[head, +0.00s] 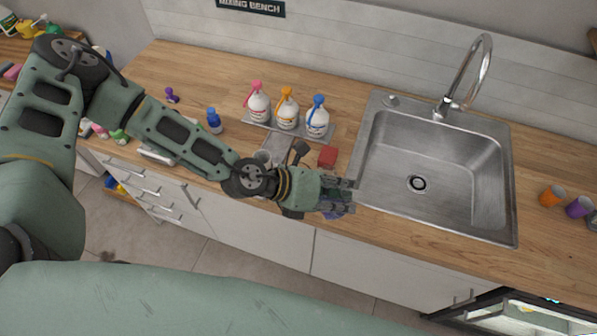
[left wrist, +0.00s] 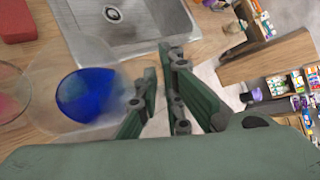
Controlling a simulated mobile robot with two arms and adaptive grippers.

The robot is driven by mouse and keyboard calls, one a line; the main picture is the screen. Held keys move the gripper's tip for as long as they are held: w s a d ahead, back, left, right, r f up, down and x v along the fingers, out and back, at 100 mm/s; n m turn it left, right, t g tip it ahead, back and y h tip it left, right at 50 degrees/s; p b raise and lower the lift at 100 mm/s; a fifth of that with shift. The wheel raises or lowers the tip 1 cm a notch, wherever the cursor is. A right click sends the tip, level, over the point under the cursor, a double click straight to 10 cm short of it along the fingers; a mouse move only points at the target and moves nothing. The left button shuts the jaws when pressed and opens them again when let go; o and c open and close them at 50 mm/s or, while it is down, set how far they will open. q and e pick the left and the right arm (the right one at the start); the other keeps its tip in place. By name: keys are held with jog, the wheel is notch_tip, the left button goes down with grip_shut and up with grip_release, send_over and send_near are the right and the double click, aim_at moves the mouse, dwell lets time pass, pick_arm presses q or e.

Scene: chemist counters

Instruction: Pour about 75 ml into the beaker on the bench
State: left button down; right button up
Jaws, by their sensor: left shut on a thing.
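A clear glass flask (left wrist: 90,95) with blue liquid fills the left of the left wrist view, its narrow end at my gripper's fingers. My left gripper (head: 340,195) is shut on it, over the front edge of the counter. In the head view only a bit of blue (head: 332,215) shows below the fingers; the rest is hidden. A round clear glass vessel (left wrist: 10,92) with a pinkish tint, perhaps the beaker, is cut off at the left edge of the left wrist view. My arm largely hides that part of the bench in the head view. My right gripper is out of view.
A steel sink (head: 435,165) lies right of my left gripper. A red block (head: 328,157) lies on the wooden counter behind it. Three wash bottles (head: 287,108) stand on a tray farther back. Orange (head: 552,195) and purple (head: 579,207) cups are at the far right.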

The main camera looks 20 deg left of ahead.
pick_arm(q)
jog(key=shift+w+a+r, duration=0.15)
jog(key=shift+r, duration=0.1)
jog(key=shift+r+h, duration=0.4)
jog(key=shift+w+a+r+n, duration=0.1)
jog(key=shift+a+r+n, duration=0.15)
jog(key=shift+n, duration=0.15)
jog(key=shift+d+r, duration=0.1)
jog(key=shift+r, duration=0.05)
jog(key=shift+g+h, duration=0.3)
jog(key=shift+h, duration=0.1)
jog(key=shift+a+r, duration=0.1)
jog(key=shift+a, duration=0.15)
jog(key=shift+w+r+n, duration=0.15)
jog(key=shift+r+n, duration=0.15)
jog(key=shift+w+a+r+h+p, duration=0.2)
jog(key=shift+a+r+h+p, duration=0.1)
jog(key=shift+a, duration=0.2)
